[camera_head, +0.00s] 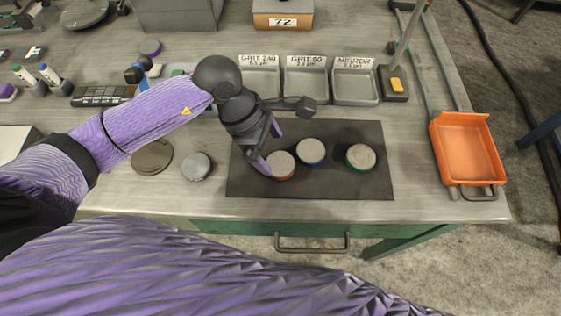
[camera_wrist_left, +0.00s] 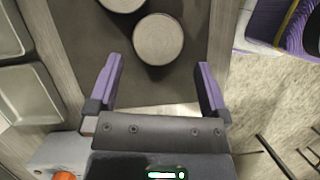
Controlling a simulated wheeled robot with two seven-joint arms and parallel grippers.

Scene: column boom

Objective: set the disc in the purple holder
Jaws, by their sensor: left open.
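Three grey-topped discs lie on the dark mat (camera_head: 330,188) in the head view: a red-rimmed disc (camera_head: 281,165), a blue-rimmed disc (camera_head: 311,152) and a green-rimmed disc (camera_head: 361,157). My left gripper (camera_head: 268,148) is open and empty, low beside the red-rimmed disc. In the left wrist view a round grey disc (camera_wrist_left: 158,39) shows just beyond the open fingers, roughly centred between them. My right gripper is not in view.
Labelled metal trays (camera_head: 306,80) stand behind the mat. A dark round piece (camera_head: 152,157) and a grey knobbed piece (camera_head: 196,167) lie left of the mat. An orange bin (camera_head: 466,150) is at the right table edge. The front table edge is close to the mat.

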